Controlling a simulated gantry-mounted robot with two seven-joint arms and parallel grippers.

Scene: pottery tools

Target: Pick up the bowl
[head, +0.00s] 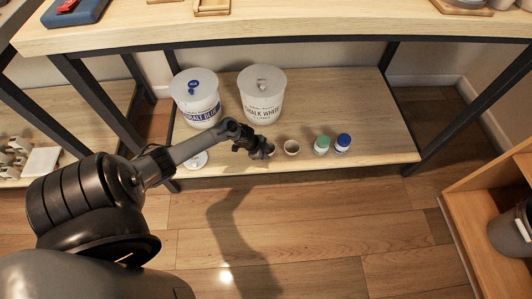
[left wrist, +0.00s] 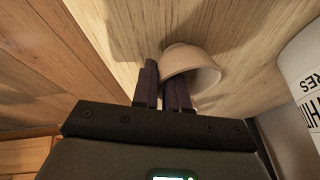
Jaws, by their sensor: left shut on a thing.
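The bowl (left wrist: 190,60) is small, pale and pinkish-white, and in the left wrist view it lies between and just beyond the fingertips. My left gripper (left wrist: 166,88) is shut on its wall, with the dark fingers close together. In the head view my left gripper (head: 265,151) is low over the front part of the lower shelf, and its fingers largely hide the held bowl. I cannot tell whether the bowl touches the shelf. My right gripper is out of view.
A cobalt blue bucket (head: 196,103) and a chalk white bucket (head: 261,105) stand behind on the lower shelf (head: 365,110). A green-capped jar (head: 322,144) and a blue-capped jar (head: 343,142) stand to the right. The tabletop (head: 300,25) overhangs the shelf.

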